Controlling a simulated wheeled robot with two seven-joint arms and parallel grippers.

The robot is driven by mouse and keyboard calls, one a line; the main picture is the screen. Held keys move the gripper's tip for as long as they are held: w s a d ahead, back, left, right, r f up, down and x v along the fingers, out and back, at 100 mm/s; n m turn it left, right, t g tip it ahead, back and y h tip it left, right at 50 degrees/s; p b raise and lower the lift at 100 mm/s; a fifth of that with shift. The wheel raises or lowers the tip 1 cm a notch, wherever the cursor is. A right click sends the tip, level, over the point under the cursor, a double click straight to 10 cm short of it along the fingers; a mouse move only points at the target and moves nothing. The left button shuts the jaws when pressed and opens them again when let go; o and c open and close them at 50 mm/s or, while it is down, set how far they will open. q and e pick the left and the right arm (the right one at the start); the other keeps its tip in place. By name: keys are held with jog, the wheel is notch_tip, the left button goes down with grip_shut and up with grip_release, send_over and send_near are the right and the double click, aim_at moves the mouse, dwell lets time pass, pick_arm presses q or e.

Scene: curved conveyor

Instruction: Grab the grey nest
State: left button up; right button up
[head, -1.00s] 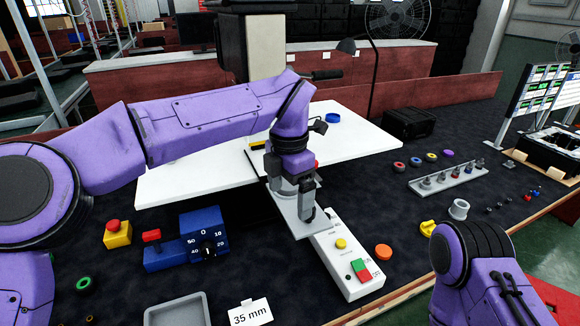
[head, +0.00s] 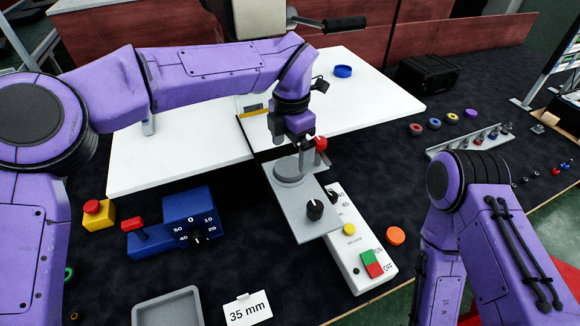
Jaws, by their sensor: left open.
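A grey round stepped piece (head: 290,170) stands on a flat grey plate (head: 300,215) in front of the white table; I cannot tell whether it is the grey nest. My left gripper (head: 307,150) points down just above and behind this piece, partly hidden by its own wrist. It is open, and I see nothing held in it. A small grey cup seen earlier at the right is now out of sight, where my right arm stands. My right gripper is not in view.
A white control box (head: 350,240) lies beside the plate. A blue dial box (head: 190,215), a grey tray (head: 168,308) and a "35 mm" card (head: 247,311) are at the front.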

aim_at(291, 166)
pick_arm(q)
jog(key=f, duration=0.3)
jog(key=f+p, duration=0.1)
jog(key=shift+w+f, duration=0.3)
jog(key=shift+w, duration=0.1)
jog(key=shift+s+f, duration=0.1)
jog(key=shift+s, duration=0.15)
jog(key=shift+c, duration=0.9)
jog(key=c, duration=0.9)
